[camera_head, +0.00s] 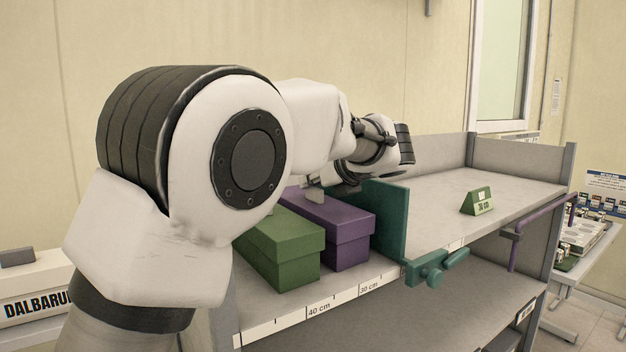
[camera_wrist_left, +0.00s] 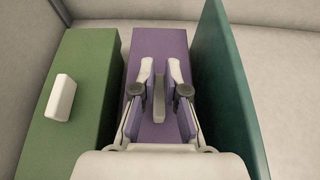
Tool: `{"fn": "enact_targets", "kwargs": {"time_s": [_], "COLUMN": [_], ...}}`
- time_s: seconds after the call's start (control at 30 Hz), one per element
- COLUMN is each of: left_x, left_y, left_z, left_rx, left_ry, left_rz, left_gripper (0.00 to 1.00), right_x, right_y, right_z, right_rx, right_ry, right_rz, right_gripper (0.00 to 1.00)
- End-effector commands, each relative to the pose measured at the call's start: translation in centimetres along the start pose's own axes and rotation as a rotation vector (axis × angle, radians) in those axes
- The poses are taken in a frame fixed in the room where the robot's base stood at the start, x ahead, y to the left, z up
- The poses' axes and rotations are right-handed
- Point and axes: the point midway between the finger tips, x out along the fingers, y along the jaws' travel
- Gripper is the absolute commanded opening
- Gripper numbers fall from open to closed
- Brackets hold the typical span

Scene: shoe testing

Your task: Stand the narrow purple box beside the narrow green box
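The narrow purple box (camera_head: 345,228) rests on the shelf directly right of the narrow green box (camera_head: 291,248), their long sides parallel and close together. In the left wrist view the purple box (camera_wrist_left: 160,139) lies under my left gripper (camera_wrist_left: 160,72). The gripper's fingers stand on either side of the grey handle (camera_wrist_left: 158,98) on the lid, with a visible gap at each side. The green box (camera_wrist_left: 88,85) shows at left with its pale handle (camera_wrist_left: 61,96) free. In the head view my wrist and arm hide most of the gripper. My right gripper is not in view.
A teal divider (camera_head: 393,220) stands upright close to the right of the purple box. Beyond it, the shelf is clear except for a small green sign (camera_head: 477,201). A purple divider bar (camera_head: 540,219) is at the shelf's right end. A ruler strip (camera_head: 320,309) marks the front edge.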

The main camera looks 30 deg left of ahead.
Motion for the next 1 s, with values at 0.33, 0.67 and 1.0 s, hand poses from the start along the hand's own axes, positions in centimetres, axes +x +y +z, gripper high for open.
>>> {"fn": "enact_targets", "kwargs": {"time_s": [0.33, 0.67, 1.0], "left_x": [0.0, -5.2, -11.8], "left_y": [0.0, -0.1, 0.0], "left_z": [0.1, 0.2, 0.2], "left_rx": [0.0, -0.001, 0.0], "left_ry": [0.0, -0.006, -0.001], "left_rz": [0.0, -0.003, 0.0], "left_gripper": [0.37, 0.37, 0.37], "right_x": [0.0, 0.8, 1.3], "right_y": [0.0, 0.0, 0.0], "right_z": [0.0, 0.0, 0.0], "right_rx": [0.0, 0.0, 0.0], "right_ry": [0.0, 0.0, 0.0], "right_rz": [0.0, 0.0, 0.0], "right_gripper": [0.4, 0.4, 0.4]}}
